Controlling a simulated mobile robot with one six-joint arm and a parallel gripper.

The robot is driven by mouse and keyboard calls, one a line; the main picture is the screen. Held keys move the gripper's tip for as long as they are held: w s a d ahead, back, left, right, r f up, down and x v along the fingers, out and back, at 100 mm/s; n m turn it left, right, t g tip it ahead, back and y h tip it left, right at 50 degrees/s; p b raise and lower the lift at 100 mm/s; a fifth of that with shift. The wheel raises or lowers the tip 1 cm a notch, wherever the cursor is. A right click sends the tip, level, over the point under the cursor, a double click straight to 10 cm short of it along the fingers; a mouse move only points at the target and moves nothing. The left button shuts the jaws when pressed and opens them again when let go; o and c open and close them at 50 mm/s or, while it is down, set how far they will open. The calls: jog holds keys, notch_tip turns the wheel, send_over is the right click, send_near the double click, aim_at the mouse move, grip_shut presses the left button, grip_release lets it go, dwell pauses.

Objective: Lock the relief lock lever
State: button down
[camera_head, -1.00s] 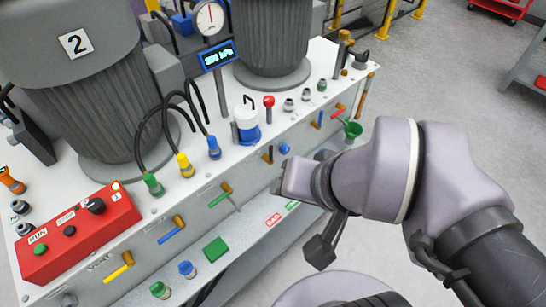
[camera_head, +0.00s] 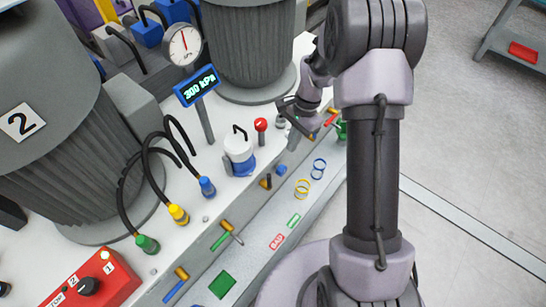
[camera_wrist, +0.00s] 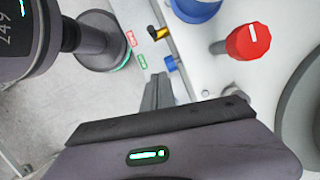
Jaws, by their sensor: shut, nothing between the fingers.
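No label naming the relief lock lever is readable, so I cannot tell for certain which lever it is. A black-and-yellow lever (camera_head: 266,182) sits on the front face of the bench, beside a blue fitting (camera_head: 281,170). In the wrist view the black-and-yellow lever (camera_wrist: 158,33) and blue fitting (camera_wrist: 170,62) lie beyond my fingertips. My gripper (camera_head: 293,143) is over the bench's front edge, right of a red knob (camera_head: 261,125). In the wrist view my gripper (camera_wrist: 157,80) is shut and empty, apart from the lever.
A white-and-blue canister (camera_head: 239,152) stands left of the red knob. A gauge (camera_head: 184,45) stands above a display (camera_head: 198,87) reading 300 kPa.

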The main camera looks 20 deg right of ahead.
jog(key=shift+s, duration=0.15)
jog(key=s+a+f+b, duration=0.2)
jog(key=a+f+b, duration=0.3)
jog(key=f, duration=0.4)
jog(key=shift+s+a+f, duration=0.3)
jog(key=shift+a, duration=0.15)
